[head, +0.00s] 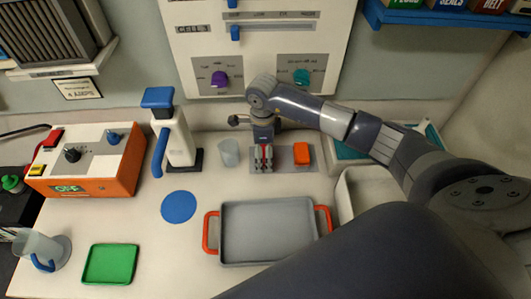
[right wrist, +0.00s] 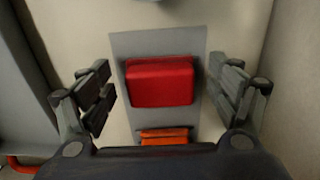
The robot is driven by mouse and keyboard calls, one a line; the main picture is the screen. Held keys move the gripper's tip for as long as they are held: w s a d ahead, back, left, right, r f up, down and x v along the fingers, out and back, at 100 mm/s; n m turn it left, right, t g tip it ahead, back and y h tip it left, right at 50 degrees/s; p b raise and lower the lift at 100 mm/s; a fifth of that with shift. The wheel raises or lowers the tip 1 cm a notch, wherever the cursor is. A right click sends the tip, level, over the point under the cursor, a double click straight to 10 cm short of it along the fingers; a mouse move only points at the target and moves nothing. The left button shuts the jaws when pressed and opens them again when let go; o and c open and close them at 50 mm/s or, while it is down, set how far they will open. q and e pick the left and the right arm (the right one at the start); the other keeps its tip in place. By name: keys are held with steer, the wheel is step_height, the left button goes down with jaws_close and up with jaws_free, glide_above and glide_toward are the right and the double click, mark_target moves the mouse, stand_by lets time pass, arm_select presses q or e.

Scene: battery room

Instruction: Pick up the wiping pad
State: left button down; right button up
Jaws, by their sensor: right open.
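A red, pad-like block (right wrist: 160,81) lies on a grey mat (right wrist: 158,42) in the right wrist view. It fits the wiping pad. My right gripper (right wrist: 168,95) is open, with one finger on each side of the block and a gap to both. In the head view my right gripper (head: 263,160) points down over the left part of the mat (head: 285,156), and only bits of red show behind its fingers. An orange block (head: 302,154) lies on the mat to the right, apart from the fingers. It also shows in the right wrist view (right wrist: 164,136). My left gripper is out of view.
A clear cup (head: 229,152) stands just left of the mat. A grey tray (head: 268,231) with red handles lies in front. A white-and-blue stand (head: 175,140) and an orange instrument box (head: 90,160) are on the left. A knob panel (head: 258,45) rises behind.

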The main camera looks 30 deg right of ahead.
steer(key=c, duration=1.1)
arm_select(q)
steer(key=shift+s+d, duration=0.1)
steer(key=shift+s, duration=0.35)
arm_select(e)
steer(key=shift+c, duration=0.2)
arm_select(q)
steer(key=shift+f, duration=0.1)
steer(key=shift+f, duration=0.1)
